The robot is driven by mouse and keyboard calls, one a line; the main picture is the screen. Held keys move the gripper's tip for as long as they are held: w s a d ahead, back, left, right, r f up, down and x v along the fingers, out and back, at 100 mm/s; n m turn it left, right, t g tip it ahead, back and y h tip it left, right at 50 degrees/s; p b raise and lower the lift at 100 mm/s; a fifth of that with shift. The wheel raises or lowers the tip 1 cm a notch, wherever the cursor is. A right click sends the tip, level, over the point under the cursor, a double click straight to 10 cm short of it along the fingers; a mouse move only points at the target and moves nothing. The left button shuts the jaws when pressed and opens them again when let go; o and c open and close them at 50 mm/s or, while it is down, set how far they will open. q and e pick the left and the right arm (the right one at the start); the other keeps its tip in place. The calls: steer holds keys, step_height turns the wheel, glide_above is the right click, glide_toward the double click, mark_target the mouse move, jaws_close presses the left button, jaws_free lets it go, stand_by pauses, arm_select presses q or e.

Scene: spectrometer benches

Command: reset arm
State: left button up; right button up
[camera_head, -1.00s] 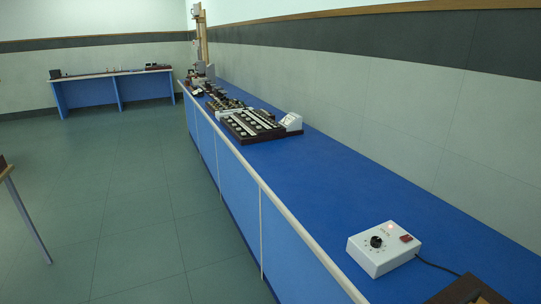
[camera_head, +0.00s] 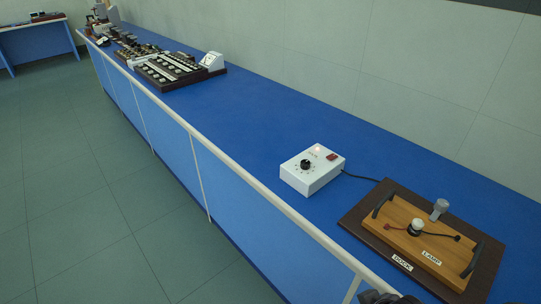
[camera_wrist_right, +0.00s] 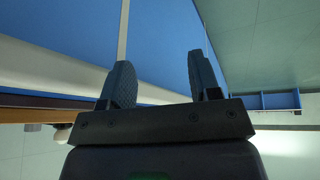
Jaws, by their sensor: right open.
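My right gripper (camera_wrist_right: 161,78) shows in the right wrist view with its two dark fingers spread apart. It is open, and nothing is between the fingers. Behind it are the blue bench front and the pale bench edge, and it touches neither as far as I can see. In the head view a small dark piece of an arm shows at the bottom edge, in front of the bench edge; I cannot tell which part it is. My left gripper is in no view.
The long blue bench (camera_head: 262,120) holds a white control box (camera_head: 312,177) with a knob and lit lamp. A wooden lamp board (camera_head: 402,226) sits on a dark dock (camera_head: 352,221) to its right. A dark instrument panel (camera_head: 160,78) stands farther along. The floor at left is clear.

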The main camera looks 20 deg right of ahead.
steer(key=w+f+t, duration=0.4)
steer(key=f+t, duration=0.2)
steer(key=f, duration=0.1)
steer(key=shift+w+f+n+y, duration=0.2)
steer(key=shift+f+n+y, duration=0.1)
stand_by(1.1)
stand_by(0.6)
